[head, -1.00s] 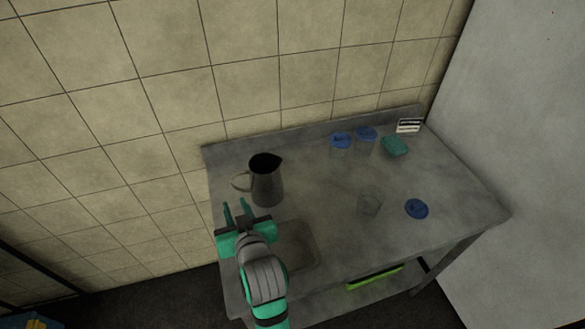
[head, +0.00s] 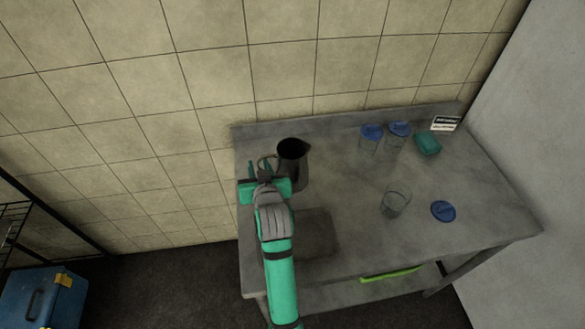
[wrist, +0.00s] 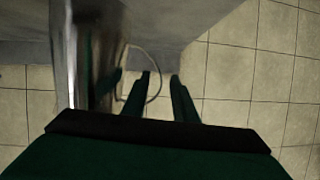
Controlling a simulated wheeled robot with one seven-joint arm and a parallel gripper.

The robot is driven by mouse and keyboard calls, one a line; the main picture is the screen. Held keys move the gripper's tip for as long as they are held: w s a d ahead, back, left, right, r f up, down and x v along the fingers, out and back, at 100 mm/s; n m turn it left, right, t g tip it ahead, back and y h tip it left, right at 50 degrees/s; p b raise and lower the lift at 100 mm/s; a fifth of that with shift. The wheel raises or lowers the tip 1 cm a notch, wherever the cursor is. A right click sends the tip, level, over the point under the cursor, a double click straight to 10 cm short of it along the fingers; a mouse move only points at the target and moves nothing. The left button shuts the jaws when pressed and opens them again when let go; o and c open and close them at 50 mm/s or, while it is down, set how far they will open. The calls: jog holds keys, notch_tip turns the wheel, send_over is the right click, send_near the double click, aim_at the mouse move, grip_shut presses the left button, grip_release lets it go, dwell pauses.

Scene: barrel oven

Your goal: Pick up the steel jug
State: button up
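The steel jug (head: 294,172) stands upright at the left of the metal table, with its dark open mouth up and its handle on the left. My gripper (head: 259,167) is at the handle side of the jug, its fingers pointing toward the wall. In the wrist view the jug (wrist: 88,50) fills the left, and its thin curved handle (wrist: 159,85) appears between the fingertips of my gripper (wrist: 160,75). The fingers are apart, and I see no clear grip on the handle. My gripper hides part of the handle in the head view.
The table (head: 345,190) also bears a clear glass (head: 396,201), a blue lid (head: 443,211), two blue-lidded containers (head: 370,140) (head: 397,135), a teal block (head: 428,144) and a small sign (head: 445,124). A recessed basin (head: 318,232) lies in front of the jug. Walls stand behind and right.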

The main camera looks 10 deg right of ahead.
jog(key=shift+w+a+f, duration=0.15)
jog(key=shift+w+f, duration=0.05)
jog(key=shift+w, duration=0.45)
jog(key=shift+s+a, duration=0.15)
grip_shut()
jog(key=shift+d, duration=0.35)
jog(key=shift+a, duration=0.2)
